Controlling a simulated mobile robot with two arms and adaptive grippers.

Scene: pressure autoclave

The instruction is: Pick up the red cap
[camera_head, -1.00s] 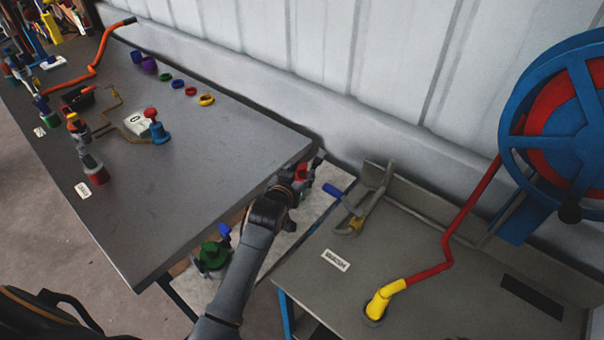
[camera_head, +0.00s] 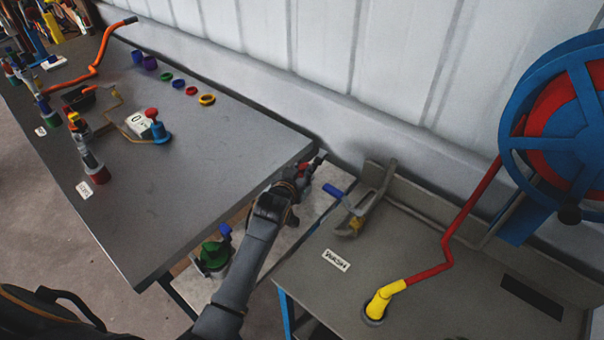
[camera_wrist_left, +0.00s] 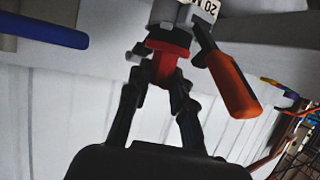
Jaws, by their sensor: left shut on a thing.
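The red cap (camera_wrist_left: 164,66) is between the fingers of my left gripper (camera_wrist_left: 160,80) in the left wrist view. The fingers are shut on it from both sides. The cap sits against a grey fitting (camera_wrist_left: 172,38), which has a white label and a lever with an orange handle (camera_wrist_left: 234,88). In the head view my left gripper (camera_head: 303,172) is at the right end of the dark table, in the gap before the wash bench. A small bit of red (camera_head: 305,168) shows there, and the arm partly hides the spot. My right gripper is not in view.
The dark table (camera_head: 215,150) holds several coloured rings and valves, with its right part clear. A green fitting (camera_head: 213,254) stands lower, left of my arm. A wall runs behind.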

